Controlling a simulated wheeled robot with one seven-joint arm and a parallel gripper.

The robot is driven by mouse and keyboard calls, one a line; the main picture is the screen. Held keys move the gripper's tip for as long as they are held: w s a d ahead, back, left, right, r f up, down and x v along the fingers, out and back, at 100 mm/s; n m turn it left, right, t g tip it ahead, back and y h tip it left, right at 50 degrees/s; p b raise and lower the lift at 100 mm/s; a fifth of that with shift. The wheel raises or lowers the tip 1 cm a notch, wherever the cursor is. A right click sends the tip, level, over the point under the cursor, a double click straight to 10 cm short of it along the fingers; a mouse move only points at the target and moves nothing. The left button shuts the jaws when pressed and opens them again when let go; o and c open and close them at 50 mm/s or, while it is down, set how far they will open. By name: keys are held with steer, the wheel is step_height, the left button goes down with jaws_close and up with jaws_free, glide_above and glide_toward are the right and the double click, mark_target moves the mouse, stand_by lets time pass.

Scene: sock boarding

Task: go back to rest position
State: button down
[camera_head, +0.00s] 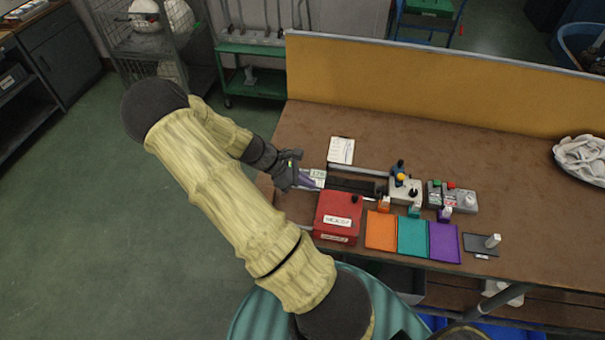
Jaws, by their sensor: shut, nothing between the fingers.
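My gripper (302,181) is shut and empty at the left end of the workbench (540,225). It is above or beside the left end of a dark rail (352,186); I cannot tell the height. A small purple piece shows by its fingertips, and I cannot tell what it is. A red labelled box (326,207) stands just below right of the gripper. Orange (380,232), teal (412,237) and purple (444,243) flat pads lie side by side to its right, each with a small matching peg behind. A grey pad (474,244) with a white-topped peg lies farther right.
A joystick box (405,191) and a button box (462,200) stand behind the pads. A white sheet (341,150) lies at the back. A basket of white cloth (583,160) sits far right. A yellow panel (420,84) bounds the rear. Open green floor (80,200) lies left.

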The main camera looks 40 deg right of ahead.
steer(key=s+a+r+m+t+y, duration=0.2)
steer(key=a+r+m+t+y, duration=0.1)
steer(key=a+r, duration=0.5)
steer(key=s+a+r+m+t+y, duration=0.2)
steer(key=a+r+m+t+y, duration=0.2)
steer(key=a, duration=0.9)
step_height(320, 180, up, 4)
steer(key=m+t, duration=0.1)
steer(key=m, duration=0.2)
steer(key=shift+a+m, duration=0.3)
steer(key=shift+a, duration=0.05)
